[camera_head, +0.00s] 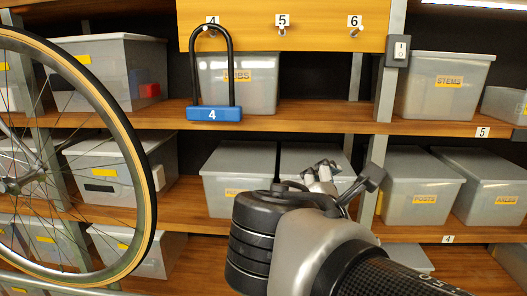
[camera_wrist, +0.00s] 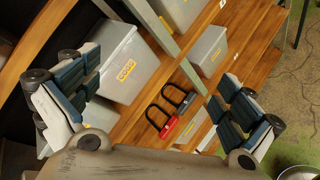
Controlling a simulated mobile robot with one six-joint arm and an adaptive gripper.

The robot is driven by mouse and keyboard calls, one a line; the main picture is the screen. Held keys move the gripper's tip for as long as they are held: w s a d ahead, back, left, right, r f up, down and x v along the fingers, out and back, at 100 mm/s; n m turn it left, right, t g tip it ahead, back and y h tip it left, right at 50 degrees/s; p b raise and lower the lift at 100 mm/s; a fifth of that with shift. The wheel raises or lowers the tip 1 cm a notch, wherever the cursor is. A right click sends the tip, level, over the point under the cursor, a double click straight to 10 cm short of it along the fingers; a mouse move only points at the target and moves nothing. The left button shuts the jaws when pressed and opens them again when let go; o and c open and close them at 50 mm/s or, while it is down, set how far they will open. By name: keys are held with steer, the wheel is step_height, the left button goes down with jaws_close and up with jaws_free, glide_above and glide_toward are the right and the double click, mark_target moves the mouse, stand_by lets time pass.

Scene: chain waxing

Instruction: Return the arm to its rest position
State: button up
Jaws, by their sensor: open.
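My arm reaches in from the lower right in the head view, in front of the shelves. My gripper (camera_head: 343,178) points away from the camera there, partly hidden behind its own wrist. In the wrist view my gripper (camera_wrist: 157,85) has its two fingers wide apart with nothing held between them. A blue U-lock marked 4 (camera_head: 214,113) hangs from the peg labelled 4 on the wooden board (camera_head: 320,28), apart from the gripper.
Shelves (camera_head: 300,120) hold several grey bins, such as the stems bin (camera_head: 443,85). A bicycle wheel (camera_head: 140,150) stands at the left. The wrist view shows a red U-lock (camera_wrist: 168,128) and a dark one (camera_wrist: 186,104) on a shelf. A light switch (camera_head: 398,50) is on the post.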

steer(key=s+d+f+m+g+y+b, duration=0.1)
steer(key=s+d+f+m+g+b, duration=0.3)
steer(key=f, duration=0.5)
steer(key=s+d+f+m+g+y+b, duration=0.1)
steer(key=s+f+m+b, duration=0.1)
steer(key=s+f+m, duration=0.45)
steer(key=s+a+f+m+y+b, duration=0.2)
steer(key=s+f+m+b, duration=0.1)
steer(key=f, duration=0.5)
steer(key=s+a+f+m+g+y+b, duration=0.1)
steer(key=s+a+f+m+y+b, duration=0.2)
steer(key=f, duration=0.6)
steer(key=s+m, duration=0.2)
steer(key=m, duration=0.1)
steer(key=shift+s+y+b, duration=0.25)
steer(key=shift+y+b, duration=0.05)
